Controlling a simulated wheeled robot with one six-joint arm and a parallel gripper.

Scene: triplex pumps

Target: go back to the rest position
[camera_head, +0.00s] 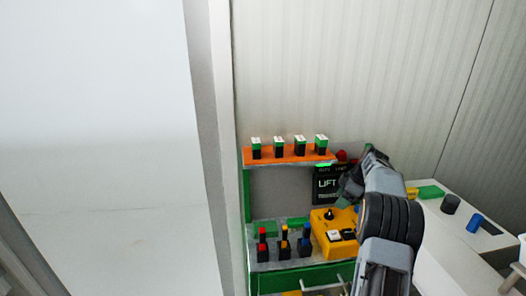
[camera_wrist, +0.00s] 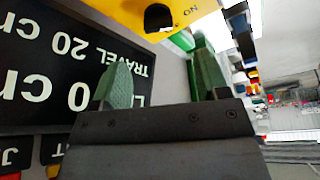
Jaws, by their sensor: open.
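My gripper (camera_head: 347,190) is at the right of the green rack in the head view, beside the black LIFT sign (camera_head: 326,184) and above the yellow control box (camera_head: 326,222). In the wrist view its two green fingers (camera_wrist: 162,80) stand apart with nothing between them. The black sign (camera_wrist: 45,70) fills the left of that view, upside down, with "20 cm" and "TRAVEL" readable. Part of the yellow box (camera_wrist: 145,15) shows at the top. My arm hides the area to the right of the box in the head view.
Red, yellow and blue-capped switches (camera_head: 284,243) stand on the lower shelf. A white bench (camera_head: 480,240) at right holds black and blue cylinders. Pale walls enclose the left and back.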

